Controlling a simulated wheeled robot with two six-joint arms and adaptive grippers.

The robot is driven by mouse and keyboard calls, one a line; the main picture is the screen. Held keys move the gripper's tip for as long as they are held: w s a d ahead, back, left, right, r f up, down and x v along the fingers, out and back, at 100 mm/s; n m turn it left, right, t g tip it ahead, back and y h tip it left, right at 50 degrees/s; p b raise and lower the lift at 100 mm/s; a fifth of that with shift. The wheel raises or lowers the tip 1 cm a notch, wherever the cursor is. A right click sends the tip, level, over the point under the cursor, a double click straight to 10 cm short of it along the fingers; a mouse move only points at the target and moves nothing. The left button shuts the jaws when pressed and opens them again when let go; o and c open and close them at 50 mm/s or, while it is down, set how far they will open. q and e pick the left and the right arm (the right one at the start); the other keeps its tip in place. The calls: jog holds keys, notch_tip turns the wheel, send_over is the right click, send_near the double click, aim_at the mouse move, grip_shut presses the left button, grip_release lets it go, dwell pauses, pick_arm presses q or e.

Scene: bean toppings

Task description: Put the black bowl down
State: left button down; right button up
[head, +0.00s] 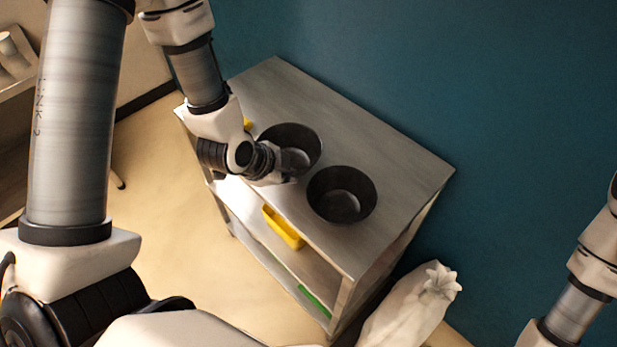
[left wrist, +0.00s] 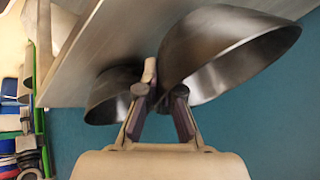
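A black bowl (head: 303,137) is at the left part of the shelf unit's top, with its opening up. My left gripper (head: 287,175) is at this bowl's near rim. In the left wrist view, the fingers (left wrist: 157,103) are close together at the edge of the large near bowl (left wrist: 205,62) and look shut on its rim; the exact contact is partly hidden. I cannot tell whether the bowl's base touches the top. A second black bowl (head: 342,195) stands to the right, apart from the gripper. My right gripper is out of view.
The grey shelf unit's top (head: 405,178) is clear at the right and the back. A yellow bin (head: 283,228) and a green item (head: 314,301) are on lower levels. A white sack (head: 408,309) stands by the right front, and a blue wall (head: 460,80) is behind.

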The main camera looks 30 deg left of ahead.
aim_at(308, 163)
pick_arm(q)
jog(key=w, duration=0.2)
jog(key=w+d+p, duration=0.1)
jog(key=w, duration=0.2)
jog(key=w+p, duration=0.1)
jog(key=w, duration=0.1)
jog(key=shift+w+d+f, duration=0.15)
notch_tip(308, 163, down, 3)
jog(key=shift+f+p, duration=0.2)
jog(key=shift+p, duration=0.2)
jog(key=shift+w+f, duration=0.1)
jog(key=shift+f, duration=0.1)
jog(key=c, duration=1.3)
grip_release()
